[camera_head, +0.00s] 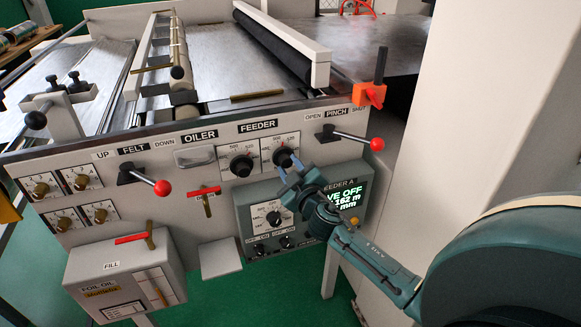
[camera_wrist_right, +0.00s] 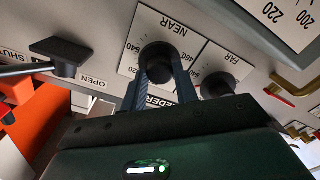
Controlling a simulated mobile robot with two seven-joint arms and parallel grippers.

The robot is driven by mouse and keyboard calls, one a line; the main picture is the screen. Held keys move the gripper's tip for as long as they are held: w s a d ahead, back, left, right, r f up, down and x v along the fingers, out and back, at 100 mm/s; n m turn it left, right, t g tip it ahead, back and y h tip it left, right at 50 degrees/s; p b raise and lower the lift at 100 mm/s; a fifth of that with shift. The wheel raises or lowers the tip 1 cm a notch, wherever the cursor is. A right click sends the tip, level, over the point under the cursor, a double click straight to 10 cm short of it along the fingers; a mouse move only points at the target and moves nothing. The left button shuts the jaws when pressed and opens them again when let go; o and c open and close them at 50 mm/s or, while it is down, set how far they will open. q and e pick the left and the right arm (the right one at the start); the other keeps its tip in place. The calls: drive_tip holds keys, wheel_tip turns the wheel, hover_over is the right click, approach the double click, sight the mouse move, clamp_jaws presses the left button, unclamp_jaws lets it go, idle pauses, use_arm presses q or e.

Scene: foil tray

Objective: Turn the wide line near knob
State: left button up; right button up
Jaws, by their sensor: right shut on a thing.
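A black round knob (camera_head: 284,156) sits on the right of two white dial plates under the FEEDER label in the head view. In the right wrist view this knob (camera_wrist_right: 157,58) has the word NEAR on its plate. My right gripper (camera_head: 289,173) reaches up to it from below right. In the right wrist view its two blue fingers (camera_wrist_right: 160,80) lie on either side of the knob, shut on it. The fingers hide part of the knob and the dial. My left gripper is not in view.
The FAR knob (camera_wrist_right: 218,84) sits close beside. A PINCH lever with a red ball (camera_head: 376,144) juts out at the right. A grey control box (camera_head: 243,205) with a dial and green display (camera_head: 346,196) lies below. A white column (camera_head: 480,110) stands right.

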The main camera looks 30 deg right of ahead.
drive_tip(key=shift+n, duration=0.6)
drive_tip(key=o, duration=1)
drive_tip(key=shift+c, duration=0.2)
drive_tip(key=b+v, duration=0.1)
drive_tip(key=v, duration=1.2)
drive_tip(key=shift+b, duration=0.3)
drive_tip(key=s+a+f+m+g+y+p, duration=0.1)
drive_tip(key=s+a+f+g+y, duration=0.2)
drive_tip(key=s+a+f, duration=0.4)
drive_tip(key=s+a+f+m+g+y+p, duration=0.2)
drive_tip(key=s+a+f, duration=0.4)
drive_tip(key=a, duration=0.5)
wheel_tip(320, 180, down, 3)
drive_tip(key=shift+s+r+g+y, duration=0.25)
drive_tip(key=shift+s+g+y, duration=0.15)
drive_tip(key=shift+g+y, duration=0.6)
